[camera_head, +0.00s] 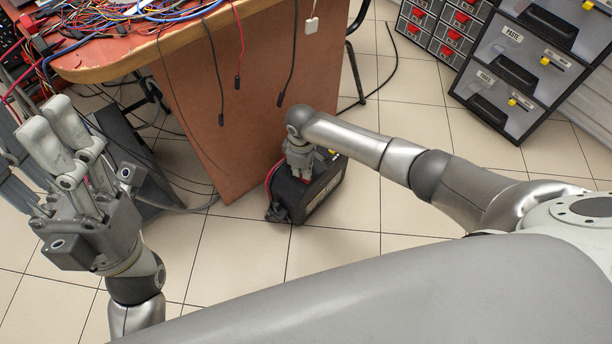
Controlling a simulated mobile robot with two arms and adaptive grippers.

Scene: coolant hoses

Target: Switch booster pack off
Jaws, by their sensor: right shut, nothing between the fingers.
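The booster pack (318,196) is a dark box on the tiled floor beside the brown desk panel, with red cables at its left end and a small yellow part at its far right. My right gripper (303,176) points down at the top of the pack. It is shut with nothing held, and I cannot tell whether it touches the pack. A bit of red shows by its fingertips. The gripper and wrist cover part of the pack's top, and I cannot make out a switch. My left gripper (52,120) is raised at the left, away from the pack, its finger opening unclear.
The desk (170,38) has tangled wires on top and several dark leads hanging over its edge. Drawer cabinets (535,60) stand at the back right. A dark angled object (130,150) stands under the desk. Floor right of the pack is clear.

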